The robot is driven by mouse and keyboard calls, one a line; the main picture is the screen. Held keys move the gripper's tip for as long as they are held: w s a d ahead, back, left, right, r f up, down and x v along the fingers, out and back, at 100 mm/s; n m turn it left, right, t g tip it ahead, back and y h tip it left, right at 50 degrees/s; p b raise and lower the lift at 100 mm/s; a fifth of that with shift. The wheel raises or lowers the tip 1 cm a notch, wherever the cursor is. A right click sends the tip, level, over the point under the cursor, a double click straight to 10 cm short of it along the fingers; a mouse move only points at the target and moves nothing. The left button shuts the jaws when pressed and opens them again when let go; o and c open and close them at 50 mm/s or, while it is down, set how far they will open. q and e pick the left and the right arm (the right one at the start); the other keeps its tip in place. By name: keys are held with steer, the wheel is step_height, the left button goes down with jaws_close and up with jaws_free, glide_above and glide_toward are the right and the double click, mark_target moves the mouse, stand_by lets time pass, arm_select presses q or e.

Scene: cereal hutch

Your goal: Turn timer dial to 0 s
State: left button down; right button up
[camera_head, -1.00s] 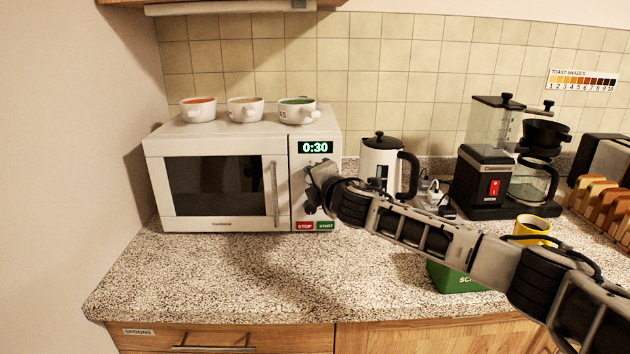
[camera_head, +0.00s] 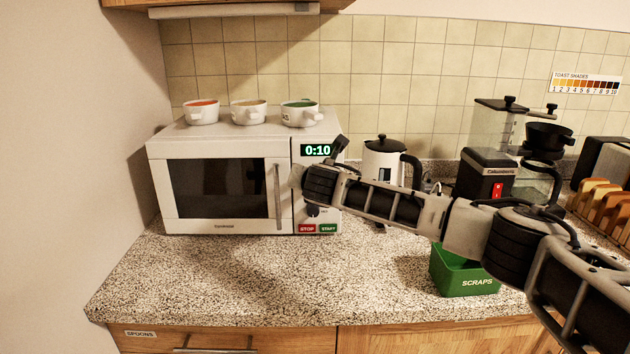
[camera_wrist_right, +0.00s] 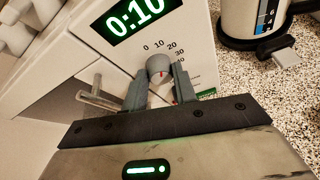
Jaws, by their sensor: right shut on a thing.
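The microwave (camera_head: 218,188) stands on the counter at the left with its door shut. Its display (camera_head: 316,150) reads 0:10 in green. The timer dial (camera_wrist_right: 158,66) shows in the right wrist view as a grey knob with a red mark, below printed numbers 0, 10, 20, 30. My right gripper (camera_wrist_right: 160,85) is shut on the dial, one finger on each side. In the head view my right arm and wrist hide the timer dial. A lower dark knob (camera_head: 313,210) shows beneath my wrist. My left gripper is not in view.
Three cups with coloured contents (camera_head: 248,112) stand on the microwave. STOP (camera_head: 307,228) and START (camera_head: 328,228) buttons sit low on its panel. A white kettle (camera_head: 383,160), a coffee maker (camera_head: 488,175) and a green scraps bin (camera_head: 465,275) are to the right.

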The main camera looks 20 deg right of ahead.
steer(key=n+h, duration=0.2)
steer(key=n, duration=0.1)
steer(key=shift+a+f+g+h, duration=0.2)
steer(key=shift+g+h, duration=0.1)
steer(key=shift+n, duration=0.4)
steer(key=o, duration=1)
steer(key=shift+c, duration=0.2)
steer(key=shift+w, duration=0.1)
steer(key=shift+r, duration=0.1)
steer(key=b+v, duration=0.2)
steer(key=v, duration=1.4)
